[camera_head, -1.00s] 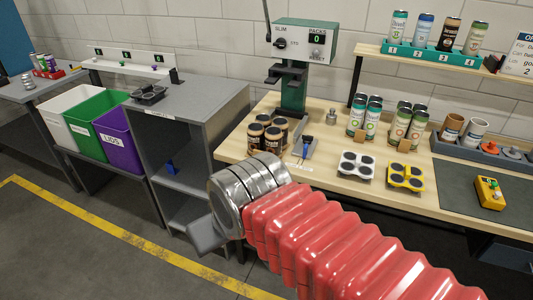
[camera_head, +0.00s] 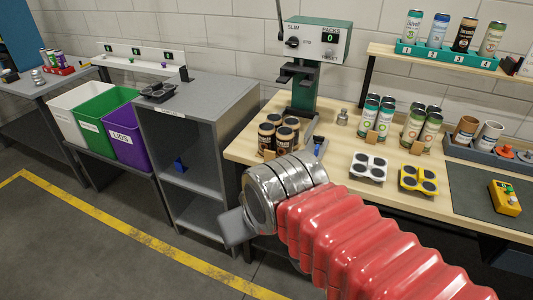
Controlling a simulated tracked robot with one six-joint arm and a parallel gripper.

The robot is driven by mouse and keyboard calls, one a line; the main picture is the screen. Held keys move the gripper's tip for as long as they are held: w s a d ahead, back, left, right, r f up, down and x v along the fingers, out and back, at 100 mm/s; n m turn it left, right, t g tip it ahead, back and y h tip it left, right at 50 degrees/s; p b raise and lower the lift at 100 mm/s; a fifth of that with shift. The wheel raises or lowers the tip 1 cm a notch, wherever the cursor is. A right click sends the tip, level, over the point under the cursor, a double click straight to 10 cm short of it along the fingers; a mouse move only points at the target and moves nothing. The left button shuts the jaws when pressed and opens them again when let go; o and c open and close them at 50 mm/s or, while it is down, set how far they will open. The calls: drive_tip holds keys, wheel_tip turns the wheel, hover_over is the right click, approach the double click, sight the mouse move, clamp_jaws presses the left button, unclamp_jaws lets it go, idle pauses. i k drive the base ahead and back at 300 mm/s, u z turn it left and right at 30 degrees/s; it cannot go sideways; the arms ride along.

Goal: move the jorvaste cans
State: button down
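A group of white and teal cans (camera_head: 371,118) and a group of white and green cans (camera_head: 411,128) stand further right. The labels are too small to tell which are jorvaste. My red-sleeved arm with its silver wrist reaches in from the lower right. My gripper (camera_head: 233,228) shows only as a grey part beyond the wrist, in front of the bench and apart from the cans. Its fingers cannot be made out.
A green press (camera_head: 305,88) reading "PACKS 0" stands behind the brown cans. White (camera_head: 368,168) and yellow (camera_head: 419,179) four-hole holders lie on the bench. Sample cans stand in a numbered green rack (camera_head: 451,56). A grey shelf unit (camera_head: 200,115) and bins, one marked LIDS (camera_head: 127,135), stand left.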

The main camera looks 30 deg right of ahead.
sight(275, 139)
drive_tip(key=u, duration=0.05)
drive_tip(key=i, duration=1)
drive_tip(key=z, duration=0.05)
